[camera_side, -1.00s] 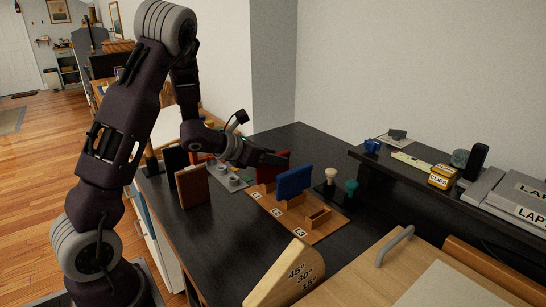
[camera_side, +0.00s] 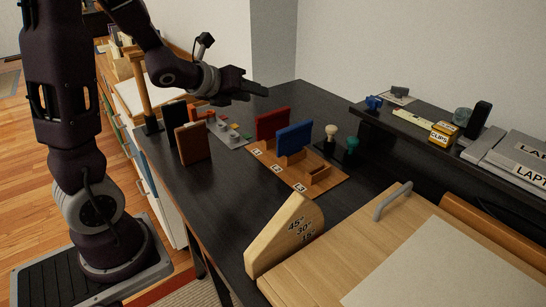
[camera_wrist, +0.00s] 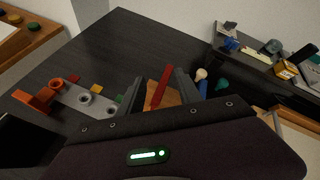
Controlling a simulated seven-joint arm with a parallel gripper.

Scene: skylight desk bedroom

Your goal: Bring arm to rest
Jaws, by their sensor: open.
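My gripper (camera_side: 247,88) hangs in the air above the black desk, behind the panels, and is empty. Its two fingers also show spread apart in the wrist view (camera_wrist: 160,88). A red panel (camera_side: 272,124) and a blue panel (camera_side: 294,138) stand upright in a wooden slotted board (camera_side: 325,190) with numbered labels. The red panel also appears beyond the fingers in the wrist view (camera_wrist: 163,84). The board's third slot, at the front right, looks empty. My gripper is apart from both panels.
A brown panel (camera_side: 194,145) and a black panel (camera_side: 175,117) stand to the left. A grey plate with coloured pieces (camera_side: 228,133) lies behind. Two stamps, white-topped (camera_side: 331,131) and green (camera_side: 352,146), stand right. A wooden angle block (camera_side: 280,238) is in front.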

